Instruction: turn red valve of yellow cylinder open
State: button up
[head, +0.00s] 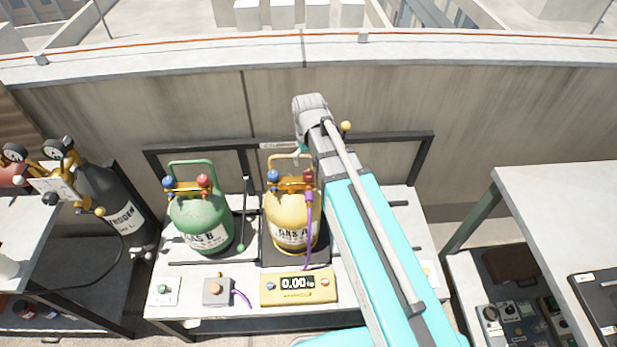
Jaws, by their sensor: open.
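The yellow cylinder (281,214), labelled GAS A, stands on a dark square platform on the bench. Its brass manifold (290,184) carries a blue valve (272,176) on the left. The red valve (309,181) is at the right end, close beside my arm in the picture and partly hard to make out. A purple hose (309,215) hangs from the manifold's right end. My arm reaches from the lower right to above and behind the cylinder's top. My gripper is not visible; it seems hidden behind my arm links, so its distance to the red valve cannot be told.
A green cylinder (203,223), labelled GAS B, with blue and red valves stands to the left. A yellow scale display (297,287) reading 0.00 lies in front. A black rail (398,137) and a wall stand behind. A dark nitrogen cylinder (108,205) is far left.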

aim_at(309, 173)
jog(key=shift+f+b, duration=2.9)
jog(key=shift+f, duration=0.25)
jog(key=shift+c, duration=0.3)
jog(key=c, duration=1.1)
